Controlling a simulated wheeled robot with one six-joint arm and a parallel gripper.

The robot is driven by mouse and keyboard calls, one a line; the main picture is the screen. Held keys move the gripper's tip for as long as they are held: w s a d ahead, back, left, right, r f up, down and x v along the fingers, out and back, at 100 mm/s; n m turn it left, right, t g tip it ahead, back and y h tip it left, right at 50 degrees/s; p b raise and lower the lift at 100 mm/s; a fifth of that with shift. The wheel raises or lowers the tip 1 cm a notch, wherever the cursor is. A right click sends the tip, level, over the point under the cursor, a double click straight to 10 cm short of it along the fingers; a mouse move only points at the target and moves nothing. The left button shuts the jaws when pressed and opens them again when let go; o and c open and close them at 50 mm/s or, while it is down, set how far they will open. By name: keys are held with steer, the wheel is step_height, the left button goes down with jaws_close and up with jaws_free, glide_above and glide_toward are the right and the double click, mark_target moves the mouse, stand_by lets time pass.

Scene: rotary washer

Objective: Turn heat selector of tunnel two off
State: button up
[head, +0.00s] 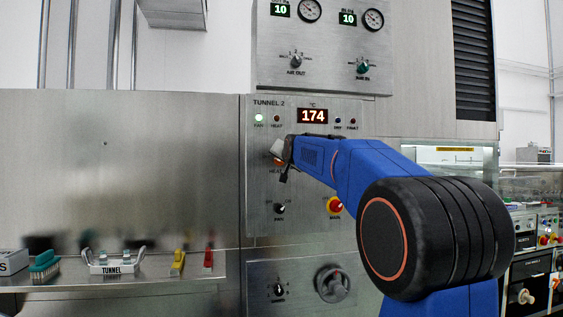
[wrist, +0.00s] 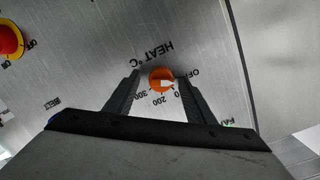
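The heat selector is an orange knob (wrist: 159,74) under the label HEAT °C in the wrist view. Its white pointer mark lies on the side of the OFF and 0 markings; I cannot tell exactly which it points at. My gripper (wrist: 160,82) has one finger on each side of the knob, with visible gaps, so it looks open around it. In the head view my gripper (head: 285,155) is at the TUNNEL 2 panel (head: 256,180) and mostly hides the selector. The panel display (head: 312,116) reads 174, and the FAN lamp (head: 259,118) is lit green.
A red and yellow switch (head: 335,206) and a small black knob (head: 280,208) sit below on the panel.

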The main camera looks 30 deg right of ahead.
steer(key=v, duration=1.7)
steer(key=shift+s, duration=0.2)
steer(key=s+a+f+n+g+y, duration=0.1)
steer(key=s+a+f+n+g, duration=0.2)
steer(key=s+f, duration=0.9)
steer(key=s+a+f+n+g+y, duration=0.2)
steer(key=s+a+f, duration=0.6)
steer(key=f, duration=1.3)
steer(key=s+a+f+n+g+y, duration=0.1)
steer(key=s+a+f+n+g, duration=0.3)
steer(key=s+f, duration=1.1)
steer(key=shift+s+a+f+n+g+y, duration=0.3)
steer(key=shift+a+f+n+g, duration=0.1)
steer(key=shift+a+f+g, duration=0.7)
